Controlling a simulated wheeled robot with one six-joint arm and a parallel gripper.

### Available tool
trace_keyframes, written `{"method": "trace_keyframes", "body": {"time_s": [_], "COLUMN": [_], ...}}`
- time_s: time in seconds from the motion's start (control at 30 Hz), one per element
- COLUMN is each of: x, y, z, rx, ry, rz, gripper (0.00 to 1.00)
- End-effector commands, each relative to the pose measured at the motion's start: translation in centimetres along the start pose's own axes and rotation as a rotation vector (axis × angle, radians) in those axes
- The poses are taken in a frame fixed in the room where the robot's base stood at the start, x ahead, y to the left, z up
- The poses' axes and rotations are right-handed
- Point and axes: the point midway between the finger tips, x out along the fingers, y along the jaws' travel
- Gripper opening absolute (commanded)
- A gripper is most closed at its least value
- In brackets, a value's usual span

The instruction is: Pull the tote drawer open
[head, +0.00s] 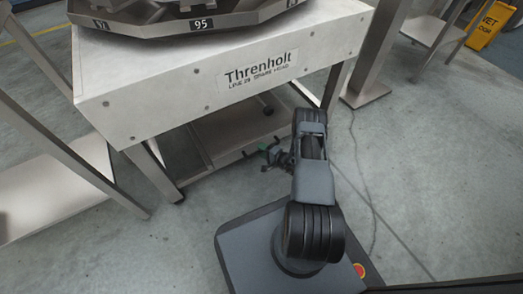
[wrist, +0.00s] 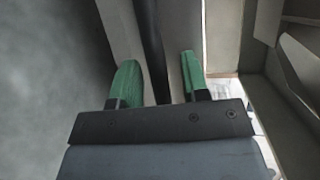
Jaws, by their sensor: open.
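The tote drawer (head: 224,142) shows as a grey tray-like part low under the white Threnholt machine. Its far part is in the machine's shadow. My gripper (head: 265,153) is low in front of it, with my arm partly covering the view. In the wrist view my gripper (wrist: 160,78) has its two green fingers apart. A dark bar (wrist: 149,35), which looks like the drawer's handle, runs between the fingers, with a gap visible on both sides. The near end of the bar is hidden by my gripper. I cannot tell how far the drawer is out.
The white Threnholt machine (head: 160,95) stands above on metal legs. A metal bench (head: 50,195) is at the left. A metal post (head: 375,55) and a yellow wet-floor sign (head: 489,24) are at the right. The concrete floor (head: 440,170) at the right is mostly clear.

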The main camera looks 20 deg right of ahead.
Motion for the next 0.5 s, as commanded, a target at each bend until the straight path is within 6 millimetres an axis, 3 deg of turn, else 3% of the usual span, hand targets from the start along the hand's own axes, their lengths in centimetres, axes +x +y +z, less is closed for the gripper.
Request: {"method": "trace_keyframes", "body": {"time_s": [0.17,0.5], "x": [-0.13,-0.05], "y": [0.02,0.01], "z": [-0.15,-0.03], "rx": [0.001,0.000], "ry": [0.004,0.001], "rz": [0.000,0.000], "gripper": [0.40,0.07]}}
